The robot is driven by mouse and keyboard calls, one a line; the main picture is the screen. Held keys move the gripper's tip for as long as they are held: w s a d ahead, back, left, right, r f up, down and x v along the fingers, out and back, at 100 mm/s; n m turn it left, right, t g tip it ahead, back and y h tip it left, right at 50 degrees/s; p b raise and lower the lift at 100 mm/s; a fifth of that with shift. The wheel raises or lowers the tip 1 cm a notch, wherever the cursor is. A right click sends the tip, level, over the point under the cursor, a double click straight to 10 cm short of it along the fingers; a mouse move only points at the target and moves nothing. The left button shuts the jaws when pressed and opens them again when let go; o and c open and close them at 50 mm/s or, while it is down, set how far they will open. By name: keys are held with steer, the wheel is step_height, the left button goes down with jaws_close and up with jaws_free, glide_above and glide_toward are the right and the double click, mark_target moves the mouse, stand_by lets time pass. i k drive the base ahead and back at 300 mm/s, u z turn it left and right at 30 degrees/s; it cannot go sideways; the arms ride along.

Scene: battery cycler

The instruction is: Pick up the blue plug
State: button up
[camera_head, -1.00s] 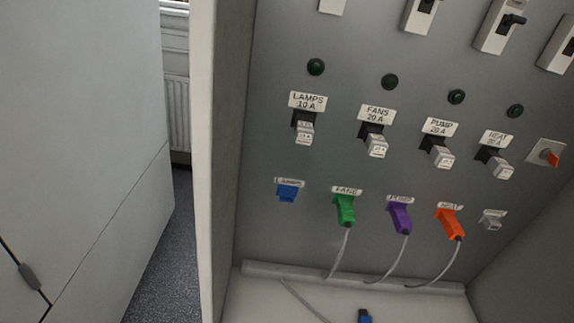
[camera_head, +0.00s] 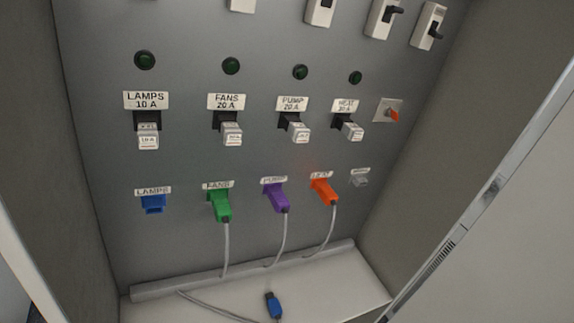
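The blue plug (camera_head: 274,306) lies on the cabinet's light floor, near the bottom edge of the view. It has a dark end pointing away from me, and a grey cable (camera_head: 215,305) runs along the floor beside it. The blue socket (camera_head: 153,204) under the LAMPS label on the back panel has no plug in it. My gripper is not in view.
Green (camera_head: 220,205), purple (camera_head: 277,198) and orange (camera_head: 325,191) plugs sit in the panel with hanging cables. A ledge (camera_head: 245,271) runs along the panel's foot. Cabinet walls stand left and right (camera_head: 440,150). The floor right of the blue plug is clear.

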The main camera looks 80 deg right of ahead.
mark_target(274, 309)
steer(key=z, duration=0.9)
steer(key=k, duration=0.55)
steer(key=z, duration=0.55)
